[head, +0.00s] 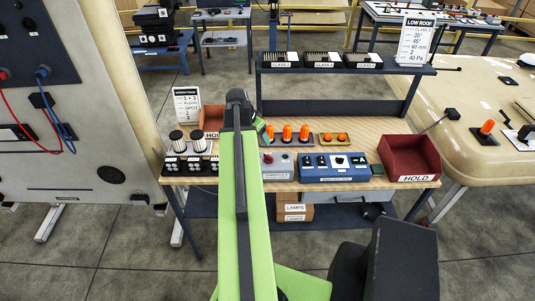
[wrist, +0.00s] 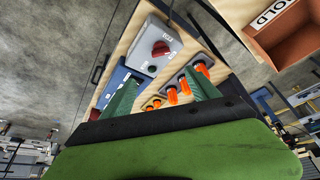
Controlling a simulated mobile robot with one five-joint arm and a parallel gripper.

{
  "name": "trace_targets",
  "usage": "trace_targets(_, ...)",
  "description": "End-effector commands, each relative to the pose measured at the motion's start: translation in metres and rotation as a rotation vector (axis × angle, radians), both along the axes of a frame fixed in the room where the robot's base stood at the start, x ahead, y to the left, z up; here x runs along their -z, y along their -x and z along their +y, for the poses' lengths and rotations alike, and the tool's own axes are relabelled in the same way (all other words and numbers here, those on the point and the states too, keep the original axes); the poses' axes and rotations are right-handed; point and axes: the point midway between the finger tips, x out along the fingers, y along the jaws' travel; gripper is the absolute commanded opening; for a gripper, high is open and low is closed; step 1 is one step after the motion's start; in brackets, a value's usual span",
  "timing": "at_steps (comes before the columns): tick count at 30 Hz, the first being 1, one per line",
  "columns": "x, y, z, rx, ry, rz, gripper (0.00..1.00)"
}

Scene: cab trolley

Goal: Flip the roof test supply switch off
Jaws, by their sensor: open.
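A grey box (head: 279,170) with a red knob (head: 268,158) sits on the wooden bench, just right of my green arm. In the wrist view the grey box (wrist: 142,44) shows its red rotary knob (wrist: 160,48) with small labels around it, too small to read. A blue control box (head: 333,174) with a round dial and several switches stands to its right. I cannot tell from labels which holds the supply switch. My gripper (wrist: 160,92) is open and empty, its green fingers apart from the knob. In the head view my arm mostly hides it.
Several orange lamps (head: 287,132) stand behind the grey box. A red HOLD bin (head: 410,158) stands at the bench's right end; another (head: 212,115) is partly hidden at left. A dark shelf (head: 345,71) rises behind. Clear bench wood lies between lamps and shelf.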

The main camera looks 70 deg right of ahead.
Motion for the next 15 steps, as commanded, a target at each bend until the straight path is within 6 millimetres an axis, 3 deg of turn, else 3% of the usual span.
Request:
trace_targets(8, 0.034, 0.002, -0.010, -0.003, -0.001, 0.001, 0.70)
trace_targets(15, 0.085, 0.009, -0.028, -0.003, -0.001, 0.001, 0.70)
